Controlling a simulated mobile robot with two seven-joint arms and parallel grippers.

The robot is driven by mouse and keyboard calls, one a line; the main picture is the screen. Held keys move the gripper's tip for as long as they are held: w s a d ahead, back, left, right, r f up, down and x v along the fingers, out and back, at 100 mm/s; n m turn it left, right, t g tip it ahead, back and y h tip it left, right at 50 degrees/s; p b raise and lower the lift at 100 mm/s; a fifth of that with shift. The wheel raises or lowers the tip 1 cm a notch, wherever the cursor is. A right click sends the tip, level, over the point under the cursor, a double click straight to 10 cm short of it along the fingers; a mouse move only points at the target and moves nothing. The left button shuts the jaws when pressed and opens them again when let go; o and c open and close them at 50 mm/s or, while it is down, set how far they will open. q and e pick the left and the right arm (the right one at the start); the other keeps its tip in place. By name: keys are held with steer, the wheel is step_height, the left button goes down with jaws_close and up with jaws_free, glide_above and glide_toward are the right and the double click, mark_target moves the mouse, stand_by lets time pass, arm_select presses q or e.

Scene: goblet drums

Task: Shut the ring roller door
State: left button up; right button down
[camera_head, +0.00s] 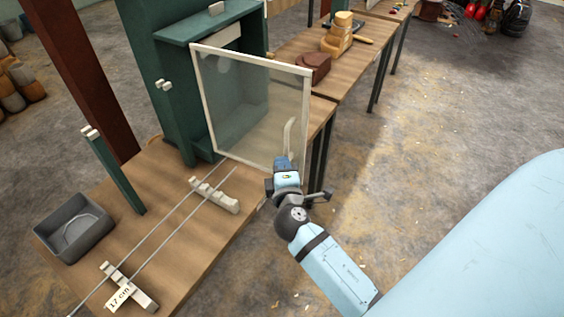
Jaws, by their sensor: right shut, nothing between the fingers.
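The ring roller is a tall green machine (170,70) standing on the wooden bench at the upper left. Its door (245,110) is a clear panel in a cream frame. It stands open, swung out from the machine toward the bench's right edge. A cream upright handle (290,135) shows near the door's free right edge. My right gripper (282,160) is shut and empty at the door's lower right corner, just below the handle. I cannot tell whether it touches the door. My left gripper is not in view.
On the bench (165,190) are a grey tray (73,228), two thin rods on cream supports (215,194), a tag reading 17 cm (119,297) and a green post (115,170). Another table (285,50) with wooden pieces stands behind. The floor at right is open.

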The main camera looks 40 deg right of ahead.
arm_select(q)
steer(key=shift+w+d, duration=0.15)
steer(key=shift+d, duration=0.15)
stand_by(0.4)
